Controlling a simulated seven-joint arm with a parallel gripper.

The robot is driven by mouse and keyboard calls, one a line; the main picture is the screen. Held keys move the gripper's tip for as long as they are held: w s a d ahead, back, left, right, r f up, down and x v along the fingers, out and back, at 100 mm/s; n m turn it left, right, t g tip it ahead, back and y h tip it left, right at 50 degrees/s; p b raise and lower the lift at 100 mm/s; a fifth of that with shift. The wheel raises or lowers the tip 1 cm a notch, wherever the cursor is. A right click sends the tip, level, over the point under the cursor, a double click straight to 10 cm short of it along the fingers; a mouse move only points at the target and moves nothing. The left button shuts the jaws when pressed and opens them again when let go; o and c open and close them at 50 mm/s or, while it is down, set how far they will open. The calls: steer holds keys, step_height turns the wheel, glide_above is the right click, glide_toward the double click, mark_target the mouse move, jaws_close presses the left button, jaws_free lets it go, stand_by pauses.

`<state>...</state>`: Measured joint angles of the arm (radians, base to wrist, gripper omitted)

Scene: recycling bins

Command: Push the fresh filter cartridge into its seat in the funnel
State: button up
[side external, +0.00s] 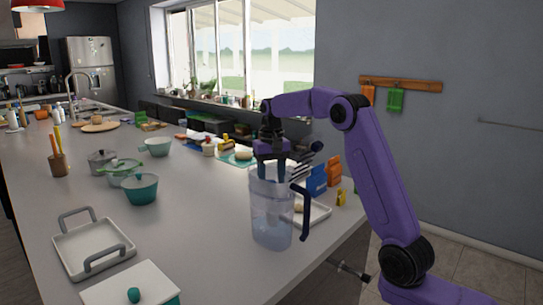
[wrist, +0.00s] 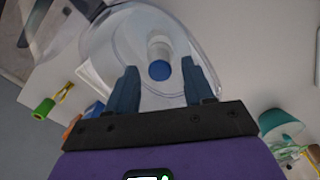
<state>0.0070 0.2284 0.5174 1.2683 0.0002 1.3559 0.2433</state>
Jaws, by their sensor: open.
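A clear pitcher (side external: 270,218) with a dark blue handle stands upright on the counter. My gripper (side external: 270,172) points down at its mouth in the side view, with its fingertips at or just inside the rim. In the wrist view the fingers of my gripper (wrist: 159,68) are apart, with nothing pinched between them. A white cartridge with a blue end (wrist: 159,69) shows beyond the fingertips, within the outline of the clear pitcher (wrist: 100,45). I cannot tell how deep it sits. The funnel's seat is not clearly visible. The cartridge cannot be made out in the side view.
A white tray (side external: 320,212) with a small pale item lies behind the pitcher. Blue (side external: 317,181) and orange (side external: 334,170) packages stand to its right. A handled tray (side external: 93,248) and a teal bowl (side external: 140,189) are at left. The counter between them and the pitcher is clear.

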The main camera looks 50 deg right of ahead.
step_height(320, 180, up, 9)
stand_by(0.4)
steer(key=s+a+f+n, duration=0.3)
steer(key=s+a+n, duration=0.2)
steer(key=s+a, duration=0.35)
steer(key=s+a+f+n, duration=0.2)
steer(key=s+a+n, duration=0.2)
steer(key=s+a, duration=0.45)
steer(key=s+f+n, duration=0.4)
steer(key=s+f, duration=0.1)
steer(key=s, duration=0.6)
steer(key=s+d+f+n, duration=0.1)
steer(key=s+f+n, duration=0.4)
steer(key=s, duration=0.6)
steer(key=shift+s+d, duration=0.2)
steer(key=shift+d, duration=0.05)
